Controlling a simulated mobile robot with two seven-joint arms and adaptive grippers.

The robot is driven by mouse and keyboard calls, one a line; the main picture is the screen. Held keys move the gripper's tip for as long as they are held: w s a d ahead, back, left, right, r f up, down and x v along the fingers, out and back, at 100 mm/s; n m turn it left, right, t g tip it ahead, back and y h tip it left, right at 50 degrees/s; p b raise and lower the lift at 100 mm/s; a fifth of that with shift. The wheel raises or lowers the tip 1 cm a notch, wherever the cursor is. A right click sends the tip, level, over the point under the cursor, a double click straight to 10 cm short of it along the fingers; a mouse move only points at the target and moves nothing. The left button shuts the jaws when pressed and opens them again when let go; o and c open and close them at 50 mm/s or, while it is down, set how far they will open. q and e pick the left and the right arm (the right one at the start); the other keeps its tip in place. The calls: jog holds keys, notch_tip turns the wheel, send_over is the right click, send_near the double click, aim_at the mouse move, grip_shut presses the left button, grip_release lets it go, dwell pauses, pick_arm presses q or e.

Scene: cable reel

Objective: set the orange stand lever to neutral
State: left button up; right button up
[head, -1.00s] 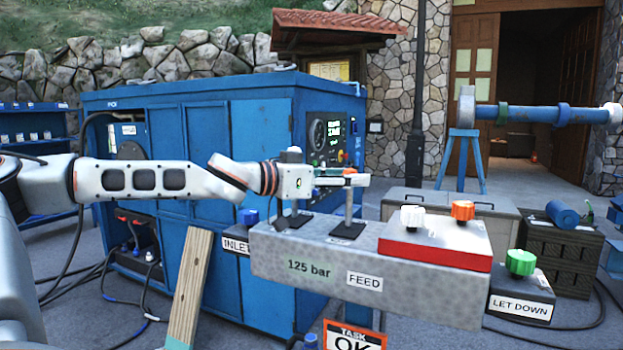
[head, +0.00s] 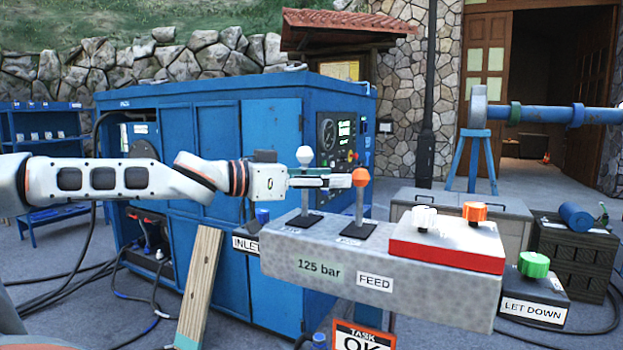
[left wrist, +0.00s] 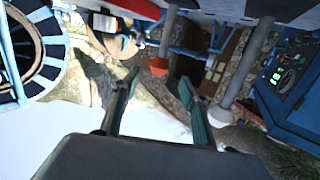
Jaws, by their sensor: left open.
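The orange-knobbed lever (head: 360,178) stands on the grey stand (head: 285,256), right of the white-knobbed lever (head: 304,156). Its knob sits lower in the picture than the white one; I cannot tell how far it tilts toward or away from me. My left gripper (head: 342,181) is open, level with the orange knob, its tips just left of it. In the left wrist view the orange knob (left wrist: 159,66) shows in the gap between the fingertips (left wrist: 158,82); the white knob (left wrist: 220,117) is right of the right finger. My right gripper is out of view.
The stand carries a red-based block (head: 445,254) with white and orange knobs, plus FEED and 125 bar labels. A green LET DOWN knob (head: 534,265) is at right. A blue cabinet (head: 225,240) stands behind. A wooden plank (head: 200,290) leans at left.

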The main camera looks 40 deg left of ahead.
pick_arm(q)
jog(key=shift+v, duration=1.85)
